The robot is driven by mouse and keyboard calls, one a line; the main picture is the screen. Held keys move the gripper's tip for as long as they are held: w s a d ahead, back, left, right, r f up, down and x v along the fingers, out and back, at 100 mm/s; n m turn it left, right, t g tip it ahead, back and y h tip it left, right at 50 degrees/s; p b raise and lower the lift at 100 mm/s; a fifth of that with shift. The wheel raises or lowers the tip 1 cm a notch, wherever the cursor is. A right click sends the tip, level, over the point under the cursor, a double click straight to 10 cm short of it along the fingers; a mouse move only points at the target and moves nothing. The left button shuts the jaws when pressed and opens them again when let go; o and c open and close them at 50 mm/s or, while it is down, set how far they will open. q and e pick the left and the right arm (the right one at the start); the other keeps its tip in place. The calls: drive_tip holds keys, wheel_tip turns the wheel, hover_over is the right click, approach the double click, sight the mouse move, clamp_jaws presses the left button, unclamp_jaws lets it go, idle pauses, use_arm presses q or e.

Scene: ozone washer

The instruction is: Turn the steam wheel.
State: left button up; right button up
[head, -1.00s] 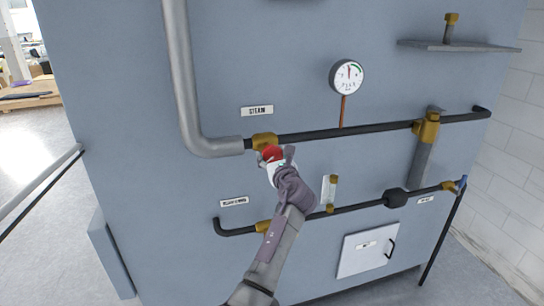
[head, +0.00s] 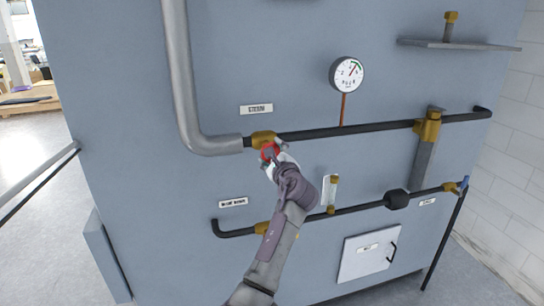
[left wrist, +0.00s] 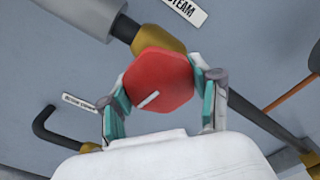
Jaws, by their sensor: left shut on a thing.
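The red steam wheel (left wrist: 160,80) sits on a brass valve (head: 263,138) in the black pipe below the STEAM label (head: 256,109). In the head view the wheel (head: 269,152) is mostly hidden by my left gripper (head: 272,152). In the left wrist view my left gripper (left wrist: 163,97) has one teal-padded finger on each side of the wheel, shut on it. A white mark shows on the wheel's face. My right gripper is not in view.
A round gauge (head: 347,74) is at upper right of the wheel, its needle pointing up and right. A lower black pipe (head: 350,209) and a white hatch (head: 366,252) are below. A shelf (head: 460,46) juts out at upper right.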

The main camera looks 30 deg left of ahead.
use_arm(q)
drive_tip(key=shift+f+n, duration=0.15)
drive_tip(key=shift+n, duration=0.15)
drive_tip(key=o, duration=1.2)
drive_tip(key=shift+c, duration=0.2)
drive_tip(key=v, duration=1.2)
